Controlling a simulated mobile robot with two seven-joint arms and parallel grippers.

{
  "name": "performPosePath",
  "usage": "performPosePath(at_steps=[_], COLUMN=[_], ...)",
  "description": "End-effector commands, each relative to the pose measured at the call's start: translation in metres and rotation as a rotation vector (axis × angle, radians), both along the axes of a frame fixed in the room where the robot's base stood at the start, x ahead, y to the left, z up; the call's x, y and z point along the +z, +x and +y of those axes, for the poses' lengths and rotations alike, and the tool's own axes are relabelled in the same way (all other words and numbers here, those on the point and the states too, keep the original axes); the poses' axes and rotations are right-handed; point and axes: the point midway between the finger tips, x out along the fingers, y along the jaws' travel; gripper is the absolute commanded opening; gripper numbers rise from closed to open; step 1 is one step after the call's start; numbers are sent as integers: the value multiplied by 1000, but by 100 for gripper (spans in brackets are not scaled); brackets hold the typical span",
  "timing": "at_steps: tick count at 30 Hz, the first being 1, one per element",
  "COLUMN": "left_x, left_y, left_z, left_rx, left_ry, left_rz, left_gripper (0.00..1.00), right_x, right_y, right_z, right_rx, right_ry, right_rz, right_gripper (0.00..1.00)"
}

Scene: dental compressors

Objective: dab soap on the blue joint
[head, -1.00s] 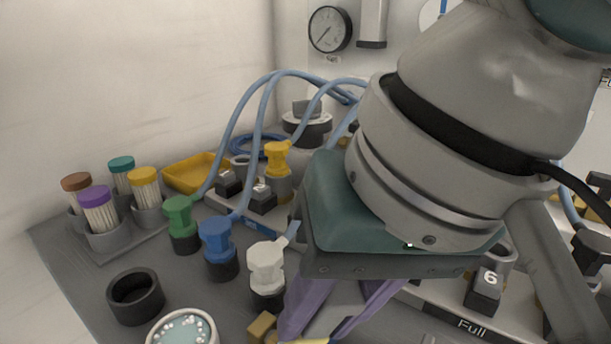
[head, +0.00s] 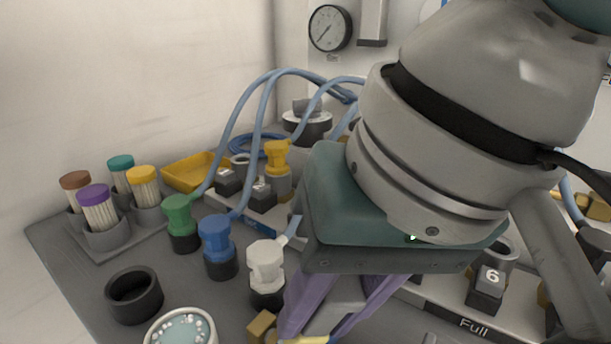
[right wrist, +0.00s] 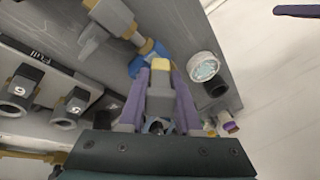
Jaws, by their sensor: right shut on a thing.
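The blue joint (head: 217,247) stands upright in a black base, between the green joint (head: 178,222) and the white joint (head: 266,273). A blue hose runs up from it. The round white soap dish (head: 180,328) holds bubbly pale teal soap, cut by the bottom edge; it also shows in the right wrist view (right wrist: 204,67). My right gripper (right wrist: 160,88), with purple fingers, is shut on a grey dauber with a yellow tip (right wrist: 160,65). It is right of the white joint in the head view, apart from the blue joint; its fingertips are mostly cut off there. My left gripper is out of view.
A black ring cup (head: 134,296) stands left of the dish. Colour-capped brush pots (head: 100,212) and a yellow tray (head: 196,173) are behind. A yellow joint (head: 277,165) stands further back. A tan block (head: 262,326) lies near my gripper. Numbered valves (head: 486,288) line the right.

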Motion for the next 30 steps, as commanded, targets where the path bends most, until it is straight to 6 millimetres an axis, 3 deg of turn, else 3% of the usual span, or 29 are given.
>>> performPosePath(at_steps=[7,30], left_x=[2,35], left_y=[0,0], left_z=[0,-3], left_rx=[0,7], left_ry=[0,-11], left_rz=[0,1], left_gripper=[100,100], right_x=[2,68], right_y=[-1,0], right_z=[-1,0], right_rx=[-1,0], right_ry=[-6,-1], right_rz=[4,0], right_gripper=[0,0])
